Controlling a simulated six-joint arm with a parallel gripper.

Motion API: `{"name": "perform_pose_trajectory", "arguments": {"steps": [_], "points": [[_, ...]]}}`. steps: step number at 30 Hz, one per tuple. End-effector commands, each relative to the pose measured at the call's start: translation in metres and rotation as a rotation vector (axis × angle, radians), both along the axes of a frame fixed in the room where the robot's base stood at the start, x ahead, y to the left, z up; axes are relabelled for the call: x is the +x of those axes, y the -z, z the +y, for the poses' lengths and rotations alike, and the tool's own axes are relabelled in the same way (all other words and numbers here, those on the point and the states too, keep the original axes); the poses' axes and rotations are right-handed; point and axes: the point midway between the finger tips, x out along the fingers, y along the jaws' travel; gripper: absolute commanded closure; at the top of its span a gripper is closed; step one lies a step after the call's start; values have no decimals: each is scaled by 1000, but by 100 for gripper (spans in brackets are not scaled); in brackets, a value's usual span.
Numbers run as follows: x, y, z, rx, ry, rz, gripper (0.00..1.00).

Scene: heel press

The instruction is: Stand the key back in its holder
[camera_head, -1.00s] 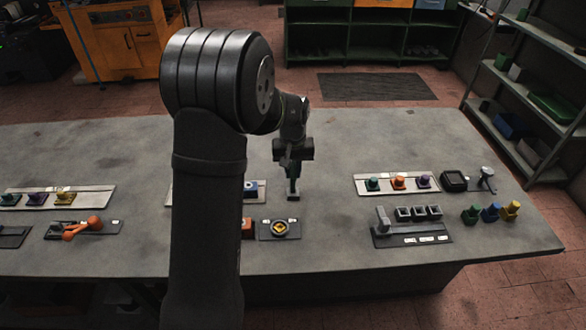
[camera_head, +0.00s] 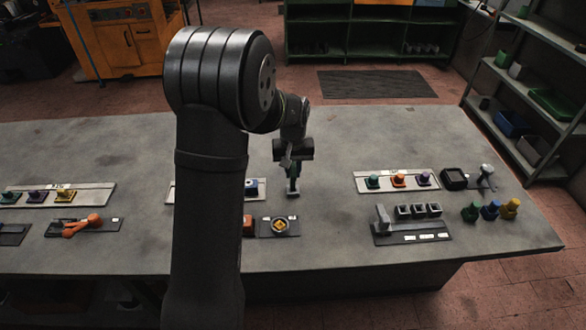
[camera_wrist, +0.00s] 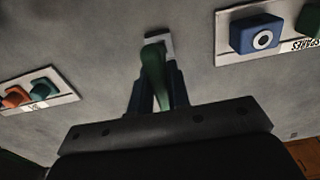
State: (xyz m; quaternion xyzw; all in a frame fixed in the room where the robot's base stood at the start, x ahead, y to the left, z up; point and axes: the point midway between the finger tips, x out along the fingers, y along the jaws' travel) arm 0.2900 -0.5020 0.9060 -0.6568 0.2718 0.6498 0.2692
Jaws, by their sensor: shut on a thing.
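My gripper (camera_head: 293,176) points down over the middle of the table, right of my upper arm. It is shut on a green key (camera_head: 294,186), which also shows between the fingers in the wrist view (camera_wrist: 153,75). A small pale grey block, seemingly the holder (camera_head: 293,196), is at the key's lower end; it also shows in the wrist view (camera_wrist: 160,42). The key looks near upright in the head view. I cannot tell whether its end is inside the block or only above it.
A panel with a yellow-centred knob (camera_head: 279,226) lies in front. A pale plate with a blue switch (camera_head: 251,187) is at left, partly behind my arm. A pale plate with coloured buttons (camera_head: 397,181) is at right. The grey table (camera_head: 330,160) is bare around the gripper.

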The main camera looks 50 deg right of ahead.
Motion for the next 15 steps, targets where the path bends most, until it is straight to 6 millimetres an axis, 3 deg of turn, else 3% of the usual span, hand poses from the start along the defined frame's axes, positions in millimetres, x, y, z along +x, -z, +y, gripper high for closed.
{"name": "perform_pose_trajectory", "arguments": {"steps": [12,13,15], "points": [[0,5,0,0,0,0,100],[0,5,0,0,0,0,80],[0,5,0,0,0,0,66]]}}
